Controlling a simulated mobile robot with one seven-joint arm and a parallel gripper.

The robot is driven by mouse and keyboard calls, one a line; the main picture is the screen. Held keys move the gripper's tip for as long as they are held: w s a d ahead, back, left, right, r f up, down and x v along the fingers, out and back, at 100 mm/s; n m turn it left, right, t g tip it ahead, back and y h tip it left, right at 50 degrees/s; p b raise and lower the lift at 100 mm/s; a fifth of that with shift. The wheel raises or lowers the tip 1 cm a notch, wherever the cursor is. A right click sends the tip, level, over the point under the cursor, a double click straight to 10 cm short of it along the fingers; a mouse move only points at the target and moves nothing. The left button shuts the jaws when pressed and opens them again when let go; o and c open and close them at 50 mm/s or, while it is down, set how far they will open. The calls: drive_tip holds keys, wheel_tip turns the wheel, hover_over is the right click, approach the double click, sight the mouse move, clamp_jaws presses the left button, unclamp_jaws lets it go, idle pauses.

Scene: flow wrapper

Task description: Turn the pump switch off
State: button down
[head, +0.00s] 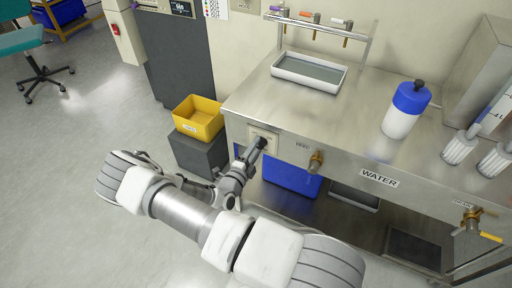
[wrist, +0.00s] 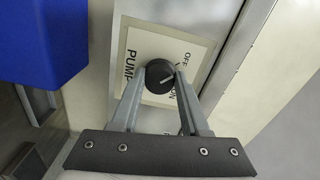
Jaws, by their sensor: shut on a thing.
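The pump switch is a round black knob (wrist: 159,76) on a cream plate (wrist: 150,45) lettered PUMP, OFF and ON in the wrist view. A short pale line slants across the knob's face; I cannot tell for sure which label it points to. My gripper (wrist: 160,80) is shut on the knob, with one finger on each side of it. In the head view the plate (head: 262,134) is on the bench's front panel near its left end. My gripper (head: 252,153) reaches it there, and the arm partly hides the area below.
The steel bench (head: 340,110) carries a tray (head: 310,86) and a blue-topped bottle (head: 405,110). A brass valve (head: 316,161) sticks out right of the switch. A yellow bin (head: 199,118) stands to the left, and a blue bin (head: 291,177) is below the bench.

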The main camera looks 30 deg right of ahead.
idle(0.4)
drive_tip(key=shift+c, duration=2)
unclamp_jaws()
drive_tip(key=p+v, duration=0.1)
drive_tip(key=v, duration=1.6)
drive_tip(key=shift+s+a, duration=0.2)
